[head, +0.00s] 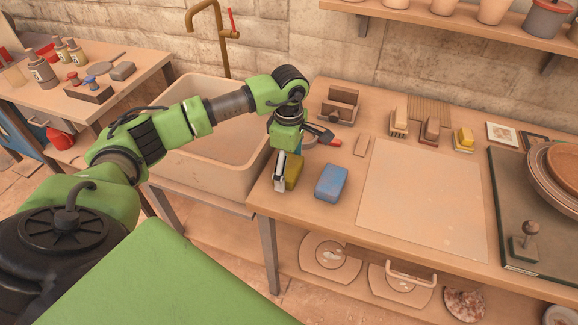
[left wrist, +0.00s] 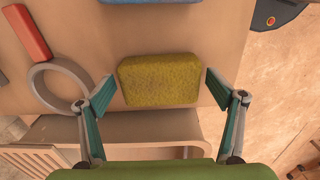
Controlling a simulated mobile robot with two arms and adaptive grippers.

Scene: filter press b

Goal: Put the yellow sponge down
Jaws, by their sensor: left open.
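The yellow sponge (head: 294,172) lies on the wooden table near its left edge, partly hidden by my left gripper (head: 299,158) in the head view. In the left wrist view the yellow sponge (left wrist: 158,80) lies flat between the two spread fingers of my left gripper (left wrist: 160,92). A gap shows on each side, so the fingers are open and apart from it. My right gripper is in neither view.
A blue sponge (head: 331,183) lies just right of the yellow one. A grey ring (left wrist: 58,88) and a red block (left wrist: 27,33) lie nearby. A sink (head: 215,140) is at the left. A pale board (head: 420,195) lies bare to the right.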

